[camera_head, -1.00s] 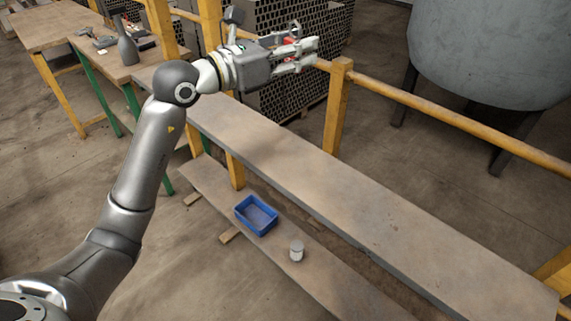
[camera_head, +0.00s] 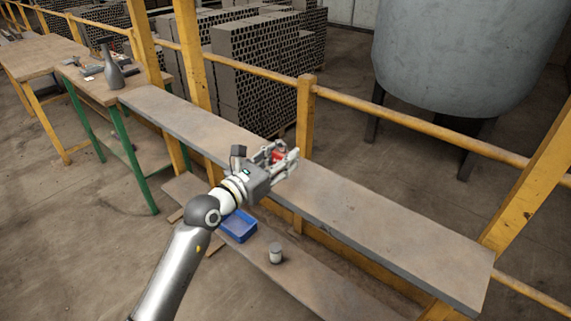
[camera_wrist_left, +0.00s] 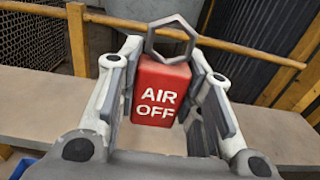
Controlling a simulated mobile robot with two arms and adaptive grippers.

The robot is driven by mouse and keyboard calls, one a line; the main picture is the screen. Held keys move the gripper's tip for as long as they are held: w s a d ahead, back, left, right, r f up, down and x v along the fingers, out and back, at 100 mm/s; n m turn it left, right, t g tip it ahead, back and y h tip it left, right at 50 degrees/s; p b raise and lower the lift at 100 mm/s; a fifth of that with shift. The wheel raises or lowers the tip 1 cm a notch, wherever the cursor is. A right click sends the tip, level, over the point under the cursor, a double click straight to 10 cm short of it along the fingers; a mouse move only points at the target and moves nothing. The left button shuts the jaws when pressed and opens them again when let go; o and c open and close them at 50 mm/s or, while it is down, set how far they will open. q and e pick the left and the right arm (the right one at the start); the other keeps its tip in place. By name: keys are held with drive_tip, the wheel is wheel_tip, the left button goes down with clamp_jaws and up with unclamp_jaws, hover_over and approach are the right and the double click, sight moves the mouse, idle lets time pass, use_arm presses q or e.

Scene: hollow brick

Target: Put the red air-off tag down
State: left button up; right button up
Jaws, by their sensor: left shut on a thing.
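The red air-off tag (camera_wrist_left: 158,95) is a red block with white "AIR OFF" lettering and a grey hexagonal loop on top. It is upright between the fingers of my left gripper (camera_wrist_left: 160,105) in the left wrist view. The left gripper is shut on it. In the head view the left gripper (camera_head: 283,162) is over the long upper plank (camera_head: 350,205), with a little of the red tag (camera_head: 279,155) showing between the fingers. I cannot tell whether the tag's bottom touches the plank. My right gripper is not in view.
A blue bin (camera_head: 240,227) and a small pale jar (camera_head: 275,254) stand on the lower plank. A yellow railing (camera_head: 420,127) with posts runs behind the upper plank. A dark bottle (camera_head: 112,70) stands on the table at left. The upper plank's right part is clear.

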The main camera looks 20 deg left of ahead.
use_arm(q)
drive_tip(key=w+f, duration=0.2)
drive_tip(key=w, duration=0.1)
drive_tip(key=w+f+b, duration=0.1)
drive_tip(key=w+f, duration=0.2)
drive_tip(key=w+d+f, duration=0.1)
drive_tip(key=w+f, duration=0.1)
drive_tip(key=w, duration=0.1)
drive_tip(key=shift+w+f, duration=0.25)
drive_tip(key=shift+f, duration=0.1)
drive_tip(key=shift+w+d+f+b, duration=0.1)
drive_tip(key=shift+w+f+b, duration=0.05)
drive_tip(key=shift+f+b, duration=0.15)
drive_tip(key=shift+w+f+b, duration=0.1)
drive_tip(key=shift+f+b, duration=0.25)
drive_tip(key=shift+f, duration=1.15)
